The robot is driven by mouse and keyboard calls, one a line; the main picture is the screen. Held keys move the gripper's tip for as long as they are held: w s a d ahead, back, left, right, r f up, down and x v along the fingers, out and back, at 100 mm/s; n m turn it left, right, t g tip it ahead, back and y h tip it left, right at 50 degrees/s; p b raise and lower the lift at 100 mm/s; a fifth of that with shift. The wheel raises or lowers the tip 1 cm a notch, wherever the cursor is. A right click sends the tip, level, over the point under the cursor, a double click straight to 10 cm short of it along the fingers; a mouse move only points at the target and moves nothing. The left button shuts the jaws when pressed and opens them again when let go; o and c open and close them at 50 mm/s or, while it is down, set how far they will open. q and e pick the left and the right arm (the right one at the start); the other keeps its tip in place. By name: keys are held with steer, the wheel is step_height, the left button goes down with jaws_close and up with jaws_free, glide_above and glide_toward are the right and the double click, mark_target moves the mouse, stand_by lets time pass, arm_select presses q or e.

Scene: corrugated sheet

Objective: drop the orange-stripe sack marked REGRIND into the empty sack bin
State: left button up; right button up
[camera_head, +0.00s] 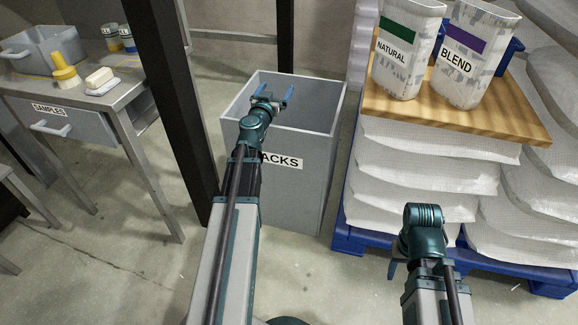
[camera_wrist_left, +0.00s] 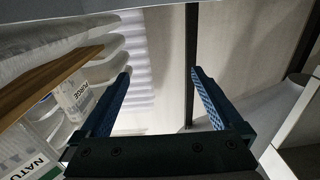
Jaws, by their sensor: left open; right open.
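The grey sack bin (camera_head: 322,180), its label partly hidden and reading "ACKS", stands at the centre of the head view. Its inner walls show, but its floor is hidden. My left gripper (camera_head: 275,93) is over the bin's opening, open, with nothing between its fingers; they also show apart and empty in the left wrist view (camera_wrist_left: 160,75). No sack with an orange stripe or the word REGRIND shows in either view. My right gripper (camera_head: 394,268) is low beside the pallet, mostly hidden by its wrist, and nothing held shows.
A green-stripe NATURAL sack (camera_head: 403,50) and a purple-stripe BLEND sack (camera_head: 468,58) stand on a wooden board (camera_head: 440,112) above stacked white sacks. A PURGE sack (camera_wrist_left: 75,96) shows in the wrist view. A dark post (camera_head: 170,90) rises left of the bin, beside a metal table (camera_head: 125,90).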

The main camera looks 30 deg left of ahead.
arm_select(q)
steer(key=v, duration=1.1)
stand_by(0.3)
